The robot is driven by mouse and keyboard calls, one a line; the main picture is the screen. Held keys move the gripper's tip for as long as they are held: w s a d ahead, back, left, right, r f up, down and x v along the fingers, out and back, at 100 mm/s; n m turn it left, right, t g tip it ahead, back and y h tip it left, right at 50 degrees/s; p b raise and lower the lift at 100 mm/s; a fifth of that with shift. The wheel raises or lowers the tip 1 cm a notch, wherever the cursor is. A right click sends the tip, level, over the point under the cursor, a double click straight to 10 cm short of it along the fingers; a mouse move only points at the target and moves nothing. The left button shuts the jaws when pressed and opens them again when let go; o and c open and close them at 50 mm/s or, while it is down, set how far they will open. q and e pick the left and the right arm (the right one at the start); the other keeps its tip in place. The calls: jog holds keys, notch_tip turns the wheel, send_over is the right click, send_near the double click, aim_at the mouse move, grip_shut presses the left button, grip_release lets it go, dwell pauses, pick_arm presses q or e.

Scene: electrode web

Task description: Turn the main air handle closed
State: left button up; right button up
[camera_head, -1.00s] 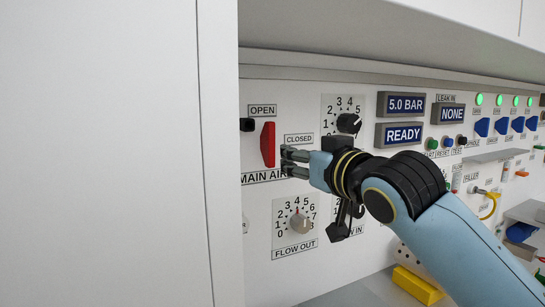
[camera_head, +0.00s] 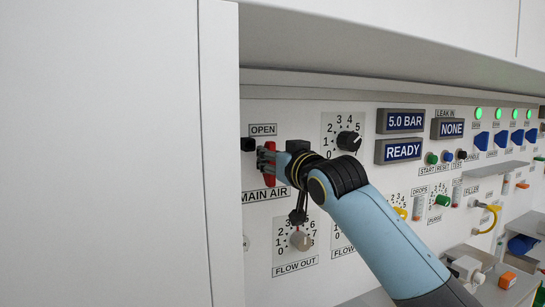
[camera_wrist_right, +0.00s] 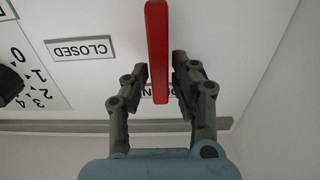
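The red main air handle (camera_head: 270,178) stands upright on the white panel, with its upper end toward the OPEN label (camera_head: 263,130). In the head view my right gripper (camera_head: 264,160) is at the handle and hides its middle. In the right wrist view the handle (camera_wrist_right: 157,30) lies between the two fingers of my right gripper (camera_wrist_right: 161,68). The fingers are apart, with a gap on each side of the handle. The CLOSED label (camera_wrist_right: 81,48) shows upside down there; in the head view it is hidden behind my gripper. My left gripper is not in view.
The flow out knob (camera_head: 301,240) is below and right of the handle, and a black knob (camera_head: 348,140) is to its right. A white cabinet wall (camera_head: 220,150) stands close on the left. An overhang (camera_head: 400,60) runs above the panel.

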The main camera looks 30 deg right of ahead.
grip_shut()
jog(key=shift+m, duration=0.4)
jog(key=m+p, duration=0.1)
jog(key=m, duration=0.1)
jog(key=shift+d+m+p, duration=0.3)
jog(key=shift+m+p, duration=0.1)
jog(key=m, duration=0.4)
jog(key=f+m+p, duration=0.1)
jog(key=m, duration=0.4)
jog(key=d+f+m, duration=0.1)
jog(key=m, duration=0.4)
jog(key=shift+d+p, duration=0.1)
jog(key=shift+p, duration=0.3)
jog(key=shift+m, duration=0.3)
